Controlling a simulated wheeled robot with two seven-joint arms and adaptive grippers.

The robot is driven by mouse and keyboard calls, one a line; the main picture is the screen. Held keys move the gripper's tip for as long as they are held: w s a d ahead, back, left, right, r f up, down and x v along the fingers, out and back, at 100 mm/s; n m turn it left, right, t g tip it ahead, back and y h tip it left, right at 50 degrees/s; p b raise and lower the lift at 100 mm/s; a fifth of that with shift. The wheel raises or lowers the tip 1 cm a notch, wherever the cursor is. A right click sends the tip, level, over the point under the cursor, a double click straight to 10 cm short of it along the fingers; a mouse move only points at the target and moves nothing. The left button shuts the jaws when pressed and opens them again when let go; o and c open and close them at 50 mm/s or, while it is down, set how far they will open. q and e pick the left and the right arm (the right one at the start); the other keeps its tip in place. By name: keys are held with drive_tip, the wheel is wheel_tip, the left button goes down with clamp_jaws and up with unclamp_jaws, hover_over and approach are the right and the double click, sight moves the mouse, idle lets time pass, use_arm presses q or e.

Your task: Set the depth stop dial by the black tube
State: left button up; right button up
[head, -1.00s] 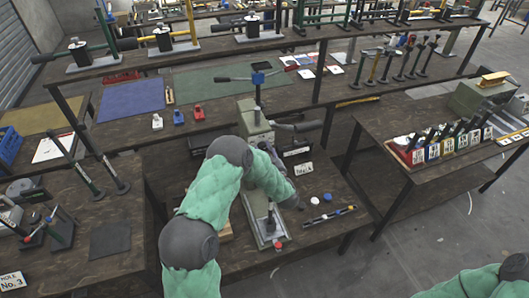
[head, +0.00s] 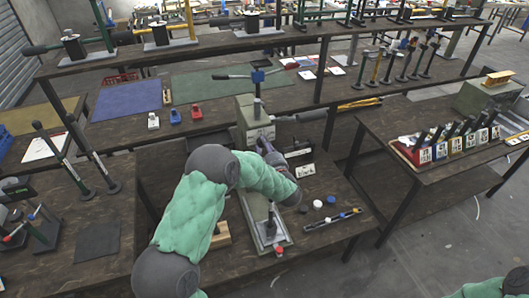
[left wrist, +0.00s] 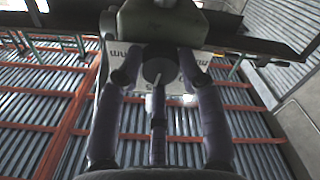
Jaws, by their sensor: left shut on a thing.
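The rivet press (head: 248,122) stands at the back of the middle bench in the head view. My left gripper (head: 264,143) is at its front face. In the left wrist view, a round grey dial (left wrist: 158,68) with a pale line sits on a white plate with "mm" lettering (left wrist: 200,63). My left gripper's fingers (left wrist: 158,76) are shut around this dial. A small black cylinder (head: 331,199), possibly the black tube, stands on the bench right of my forearm. My right gripper is out of view; only part of my right arm shows at the lower right.
The press's grey base plate (head: 252,212) lies partly under my forearm. A long black handle (head: 300,117) juts from the press.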

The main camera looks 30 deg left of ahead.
use_arm(q)
drive_tip(key=shift+r+n+b, duration=0.1)
drive_tip(key=shift+n+b, duration=0.65)
drive_tip(key=shift+n, duration=0.25)
drive_tip(key=o, duration=1.1)
drive_tip(key=shift+o, duration=0.2)
drive_tip(key=v, duration=1.2)
